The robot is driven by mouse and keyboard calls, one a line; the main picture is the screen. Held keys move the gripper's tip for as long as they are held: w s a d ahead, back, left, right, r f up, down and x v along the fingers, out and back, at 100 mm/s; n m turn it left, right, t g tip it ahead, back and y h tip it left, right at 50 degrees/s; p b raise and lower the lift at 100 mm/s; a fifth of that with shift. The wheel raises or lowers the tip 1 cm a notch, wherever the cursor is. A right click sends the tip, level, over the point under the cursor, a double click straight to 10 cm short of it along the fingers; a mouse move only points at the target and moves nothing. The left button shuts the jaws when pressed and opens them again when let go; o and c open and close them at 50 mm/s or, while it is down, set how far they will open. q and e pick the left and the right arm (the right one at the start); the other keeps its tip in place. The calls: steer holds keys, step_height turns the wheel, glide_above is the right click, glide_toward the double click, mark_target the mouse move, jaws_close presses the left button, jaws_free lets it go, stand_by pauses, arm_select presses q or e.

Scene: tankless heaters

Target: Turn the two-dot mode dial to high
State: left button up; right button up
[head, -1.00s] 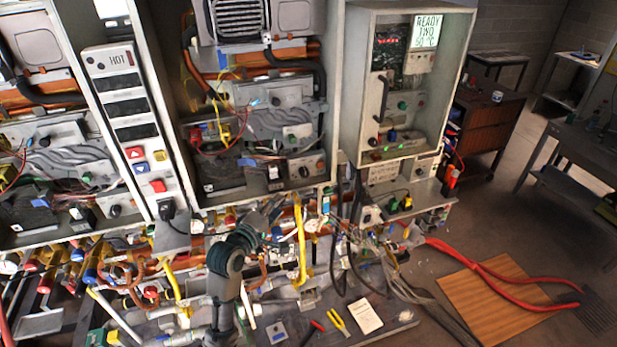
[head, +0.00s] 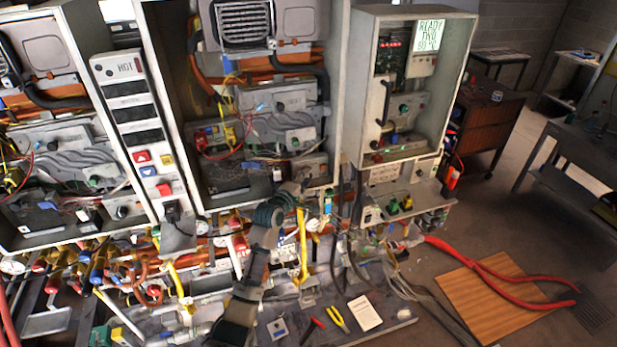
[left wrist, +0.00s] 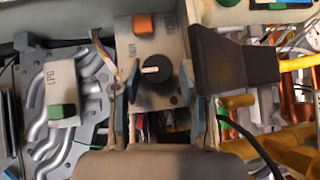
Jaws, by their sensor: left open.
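The mode dial (left wrist: 155,70) is a round black knob with a short white pointer mark, on a light grey panel in the left wrist view. The pointer lies about sideways in that view. Small labels stand above the knob, too blurred to read surely, and its dots are not clear. My left gripper (left wrist: 160,90) is open, its blue-padded fingers on either side just below the knob; I cannot tell whether they touch it. In the head view my left gripper (head: 296,184) is at the lower right of the middle cabinet and partly hides the dial's panel. My right gripper is not in view.
An orange button (left wrist: 143,23) sits above the dial. A dark block with a yellow cable (left wrist: 235,58) is close at its right. A green-buttoned LPG box (left wrist: 62,95) is at its left. The right cabinet's display (head: 430,36) reads READY. Pipes and tools crowd the bench below.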

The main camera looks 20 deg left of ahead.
arm_select(q)
steer(key=shift+w+a+f, duration=0.1)
steer(key=shift+w+a, duration=0.1)
steer(key=shift+a, duration=0.45)
steer(key=shift+d, duration=1.15)
jaws_close()
steer(key=shift+a, duration=0.45)
steer(key=shift+m+g+y, duration=0.3)
steer(key=shift+m+g, duration=0.2)
steer(key=shift+g, duration=0.1)
steer(key=shift+w+d+m+g+y, duration=0.1)
steer(key=shift+d+m+g+y, duration=0.15)
steer(key=shift+m+g+y, duration=1.35)
steer(key=shift+m+g, duration=0.2)
steer(key=shift+g, duration=0.3)
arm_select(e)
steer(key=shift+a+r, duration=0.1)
